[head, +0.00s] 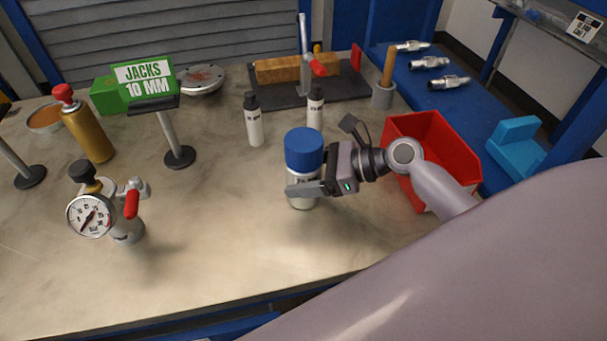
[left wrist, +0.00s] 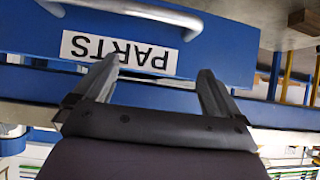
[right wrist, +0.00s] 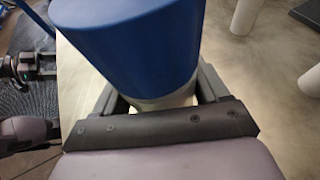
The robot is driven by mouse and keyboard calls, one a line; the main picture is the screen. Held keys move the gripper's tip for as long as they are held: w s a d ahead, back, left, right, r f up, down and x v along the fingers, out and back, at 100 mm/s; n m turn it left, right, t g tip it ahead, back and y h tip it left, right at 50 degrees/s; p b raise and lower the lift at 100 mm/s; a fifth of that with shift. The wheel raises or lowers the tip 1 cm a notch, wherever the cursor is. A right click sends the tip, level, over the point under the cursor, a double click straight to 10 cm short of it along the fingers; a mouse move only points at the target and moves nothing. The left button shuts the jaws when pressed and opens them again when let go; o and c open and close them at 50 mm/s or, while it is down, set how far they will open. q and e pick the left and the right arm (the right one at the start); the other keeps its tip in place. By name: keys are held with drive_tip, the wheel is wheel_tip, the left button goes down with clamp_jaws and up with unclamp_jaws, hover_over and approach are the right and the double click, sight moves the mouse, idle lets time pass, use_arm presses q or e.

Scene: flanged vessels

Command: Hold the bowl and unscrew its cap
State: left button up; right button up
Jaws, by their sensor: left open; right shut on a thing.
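The bowl is a white, jar-like vessel (head: 302,203) standing upright on the workbench (head: 230,235), with a wide blue cap (head: 304,150) on top. My right gripper (head: 312,187) comes from the right and is shut on the bowl's body, just below the cap. In the right wrist view the blue cap (right wrist: 130,45) fills the upper middle, with a strip of the white body (right wrist: 165,103) between the fingers. My left gripper (left wrist: 160,85) is open and empty, in front of a blue drawer marked PARTS (left wrist: 215,55). It is outside the head view.
A pressure gauge (head: 91,216) on a red-handled valve stands at the left. Two white bottles (head: 254,120) (head: 315,108) stand behind the bowl. A red bin (head: 425,130) is behind my right wrist. The bench left of and in front of the bowl is clear.

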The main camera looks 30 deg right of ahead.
wheel_tip(320, 180, up, 20)
drive_tip(key=p, duration=0.4)
drive_tip(key=o, duration=0.7)
drive_tip(key=c, duration=1)
drive_tip(key=s+f, duration=0.1)
drive_tip(key=f, duration=0.1)
drive_tip(key=s+f, duration=0.1)
drive_tip(key=f, duration=0.1)
drive_tip(key=s+a+f, duration=0.1)
drive_tip(key=f, duration=0.2)
drive_tip(key=shift+s, duration=0.4)
